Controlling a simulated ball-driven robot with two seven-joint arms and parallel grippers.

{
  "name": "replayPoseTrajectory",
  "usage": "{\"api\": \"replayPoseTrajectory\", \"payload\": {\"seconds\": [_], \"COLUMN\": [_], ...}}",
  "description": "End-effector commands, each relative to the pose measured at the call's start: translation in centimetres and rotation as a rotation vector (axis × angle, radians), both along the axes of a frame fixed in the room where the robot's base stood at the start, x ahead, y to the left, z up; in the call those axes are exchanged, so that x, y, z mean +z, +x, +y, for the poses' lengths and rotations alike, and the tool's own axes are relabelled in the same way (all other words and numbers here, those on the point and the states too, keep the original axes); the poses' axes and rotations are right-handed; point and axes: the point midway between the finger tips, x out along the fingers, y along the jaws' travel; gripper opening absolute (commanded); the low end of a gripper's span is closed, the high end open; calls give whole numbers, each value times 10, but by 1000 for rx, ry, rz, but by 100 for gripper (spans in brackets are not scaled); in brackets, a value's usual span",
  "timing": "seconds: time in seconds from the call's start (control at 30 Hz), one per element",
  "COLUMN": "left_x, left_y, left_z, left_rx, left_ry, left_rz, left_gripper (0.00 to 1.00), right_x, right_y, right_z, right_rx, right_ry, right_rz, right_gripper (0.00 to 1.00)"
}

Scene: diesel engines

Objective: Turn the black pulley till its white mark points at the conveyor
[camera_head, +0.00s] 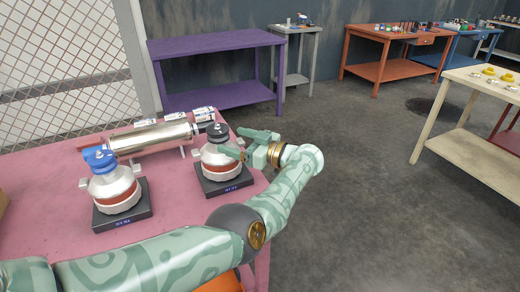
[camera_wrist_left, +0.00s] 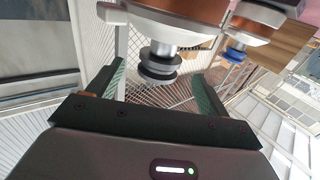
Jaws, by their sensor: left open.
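The black pulley (camera_head: 217,130) tops a silver and red engine unit (camera_head: 222,158) on a dark base at the right of the pink table. It also shows in the left wrist view (camera_wrist_left: 158,68), where the picture is turned over. I cannot make out its white mark. A similar unit with a blue pulley (camera_head: 98,157) stands to the left. My left gripper (camera_head: 238,142) is open, reaching in from the right of the black pulley. In the left wrist view the pulley appears between its fingers, which look clear of it. I cannot identify a conveyor for certain. My right gripper is out of view.
A shiny metal cylinder (camera_head: 150,138) lies along the back of the pink table (camera_head: 75,180), behind both units. A purple table (camera_head: 215,42) stands behind, and a cream table (camera_head: 490,85) to the right. Open dark floor lies between.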

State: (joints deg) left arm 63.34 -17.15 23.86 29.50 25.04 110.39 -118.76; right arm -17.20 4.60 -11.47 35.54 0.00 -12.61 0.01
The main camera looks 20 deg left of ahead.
Motion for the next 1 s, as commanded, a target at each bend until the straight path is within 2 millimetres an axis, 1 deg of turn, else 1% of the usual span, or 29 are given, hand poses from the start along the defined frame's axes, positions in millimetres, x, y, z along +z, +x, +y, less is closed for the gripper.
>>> {"api": "replayPoseTrajectory", "payload": {"seconds": [0.03, 0.1, 0.2, 0.3, 0.4, 0.53, 1.0], "left_x": [-5, -5, -6, -3, -2, -1, -1], "left_y": [0, -1, -2, -3, -4, -4, -5], "left_z": [-15, -32, -54, -69, -78, -83, -83], "left_rx": [-4, -3, -2, -2, -1, 1, 1], "left_ry": [-3, -2, -3, -1, 0, -1, -1], "left_rz": [3, 2, 3, 3, 2, 2, 1], "left_gripper": [79, 79, 79, 79, 79, 79, 79], "right_x": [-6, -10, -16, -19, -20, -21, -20], "right_y": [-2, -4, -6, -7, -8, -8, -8], "right_z": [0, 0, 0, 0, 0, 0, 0], "right_rx": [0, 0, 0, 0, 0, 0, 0], "right_ry": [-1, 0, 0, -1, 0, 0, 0], "right_rz": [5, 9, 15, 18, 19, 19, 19], "right_gripper": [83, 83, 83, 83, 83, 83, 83]}}
